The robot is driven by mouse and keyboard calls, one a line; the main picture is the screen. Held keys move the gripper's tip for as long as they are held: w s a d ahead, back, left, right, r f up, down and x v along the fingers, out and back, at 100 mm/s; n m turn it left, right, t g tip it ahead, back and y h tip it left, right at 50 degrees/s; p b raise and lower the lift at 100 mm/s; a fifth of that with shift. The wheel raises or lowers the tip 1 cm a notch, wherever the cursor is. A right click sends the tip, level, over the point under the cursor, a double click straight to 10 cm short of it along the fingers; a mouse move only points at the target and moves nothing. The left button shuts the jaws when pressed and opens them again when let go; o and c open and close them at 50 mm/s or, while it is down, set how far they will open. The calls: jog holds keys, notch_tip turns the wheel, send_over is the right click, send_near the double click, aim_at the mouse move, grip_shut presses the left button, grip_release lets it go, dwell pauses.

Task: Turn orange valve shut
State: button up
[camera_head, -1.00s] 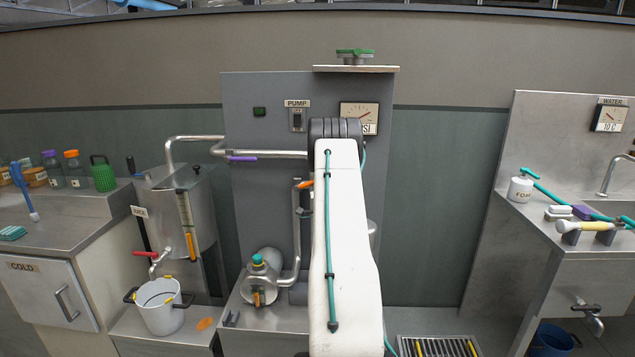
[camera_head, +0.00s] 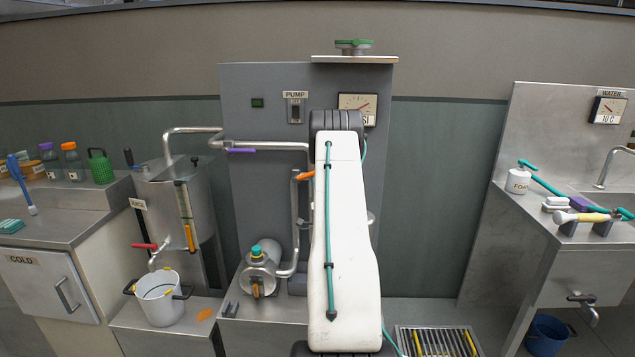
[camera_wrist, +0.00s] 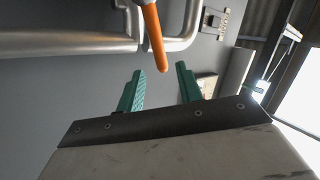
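The orange valve handle (camera_head: 305,176) sits on the vertical steel pipe left of my arm in the head view. Its right end lies close to the arm's edge. In the wrist view the orange handle (camera_wrist: 154,40) hangs down from the top, its rounded tip between the ends of my gripper's two green fingers (camera_wrist: 159,70). The fingers are spread apart, with a gap on both sides of the handle; I see no contact. In the head view my gripper is hidden behind my white arm link.
Steel pipes (camera_wrist: 70,42) run close behind the fingers. A purple lever (camera_head: 241,150) is on the upper pipe, and a red lever (camera_head: 144,246) is on the tank at left. A pump (camera_head: 257,272) stands below the orange handle. A gauge (camera_head: 358,104) is partly behind my arm.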

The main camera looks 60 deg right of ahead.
jog(key=shift+s+a+f, duration=0.15)
jog(key=shift+a, duration=0.05)
jog(key=shift+c, duration=0.4)
